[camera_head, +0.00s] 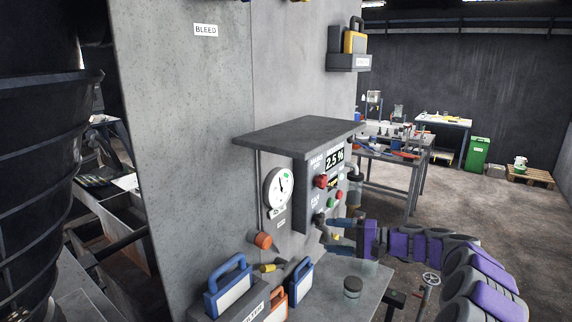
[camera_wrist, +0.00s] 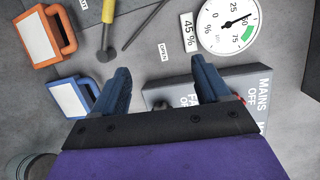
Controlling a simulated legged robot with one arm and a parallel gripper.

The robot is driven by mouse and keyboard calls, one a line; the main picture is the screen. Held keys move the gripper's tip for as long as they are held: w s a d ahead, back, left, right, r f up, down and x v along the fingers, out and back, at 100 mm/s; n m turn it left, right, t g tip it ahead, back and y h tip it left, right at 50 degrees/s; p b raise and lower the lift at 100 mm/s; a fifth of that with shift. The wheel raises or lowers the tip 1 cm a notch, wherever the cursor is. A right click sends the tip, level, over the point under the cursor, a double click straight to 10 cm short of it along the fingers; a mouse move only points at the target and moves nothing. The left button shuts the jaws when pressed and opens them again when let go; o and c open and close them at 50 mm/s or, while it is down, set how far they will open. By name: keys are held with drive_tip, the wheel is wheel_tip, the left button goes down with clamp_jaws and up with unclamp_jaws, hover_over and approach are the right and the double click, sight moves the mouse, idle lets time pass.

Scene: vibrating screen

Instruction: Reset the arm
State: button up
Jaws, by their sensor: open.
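My arm, purple and grey, reaches in from the lower right of the head view. My gripper (camera_head: 329,235) has its two blue fingers apart in front of the lower part of the control panel (camera_head: 313,203). In the wrist view my gripper (camera_wrist: 161,66) is open, with nothing held between the fingers. Beyond the fingers are a round gauge (camera_wrist: 228,22), a grey box marked MAINS OFF (camera_wrist: 255,88) and a yellow-handled valve (camera_wrist: 106,50). The fingers hide part of the box, and I cannot tell whether they touch it.
A dark hood (camera_head: 297,136) juts out above the panel. Workbenches (camera_head: 385,152) and a green bin (camera_head: 478,153) stand behind. Open floor (camera_head: 500,215) lies to the right.

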drive_tip(key=s+a+r+n+g+h, duration=0.1)
drive_tip(key=s+a+g, duration=0.1)
drive_tip(key=s+a, duration=0.4)
drive_tip(key=s+a+r+n+g, duration=0.1)
drive_tip(key=s+a+n+g, duration=0.15)
drive_tip(key=s+a, duration=0.3)
drive_tip(key=s+a+f+g+h+b, duration=0.1)
drive_tip(key=s+a+h, duration=0.1)
drive_tip(key=s, duration=0.5)
drive_tip(key=s+a+f+g+h+b, duration=0.1)
drive_tip(key=s+g+h, duration=0.1)
drive_tip(key=s, duration=0.5)
drive_tip(key=s+d+f+h, duration=0.3)
drive_tip(key=s+d, duration=0.1)
drive_tip(key=s, duration=0.4)
drive_tip(key=s+d+f+n+h+b, duration=0.1)
drive_tip(key=s+d+f+h, duration=0.3)
drive_tip(key=s, duration=0.5)
drive_tip(key=s+d+f+h, duration=0.3)
drive_tip(key=s+d, duration=0.2)
drive_tip(key=s, duration=0.4)
drive_tip(key=shift+d+f+n, duration=0.2)
drive_tip(key=shift+d+n, duration=0.05)
drive_tip(key=shift+n, duration=0.1)
drive_tip(key=shift+c, duration=0.2)
